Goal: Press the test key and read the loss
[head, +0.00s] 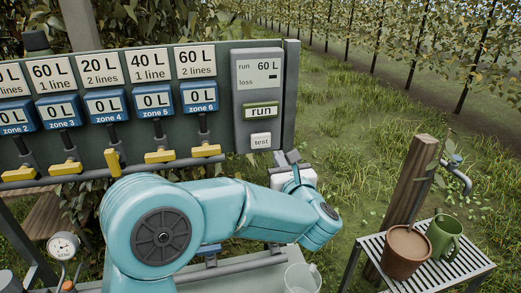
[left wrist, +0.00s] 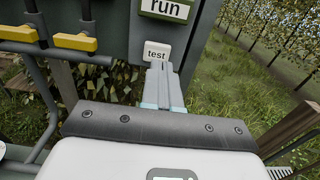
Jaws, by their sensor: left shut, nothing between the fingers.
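The white test key (head: 261,141) sits at the bottom of the grey control box (head: 239,82), under the green-framed run key (head: 261,111). The box's display (head: 258,67) reads "run 60 L"; beside "loss" is only a small dark mark, no readable number. My left gripper (head: 285,158) is shut and empty, just below and right of the test key. In the left wrist view its closed fingertips (left wrist: 160,67) point up at the lower edge of the test key (left wrist: 157,49). I cannot tell whether they touch it. My right gripper is not in view.
Left of the box, signs and blue zone counters reading 0 L hang above yellow valve handles (head: 160,156); the zone 4 handle stands upright. A slatted table (head: 455,268) at right holds a brown pot (head: 406,254) and green jug (head: 444,236), beside a wooden post (head: 408,190) with a tap.

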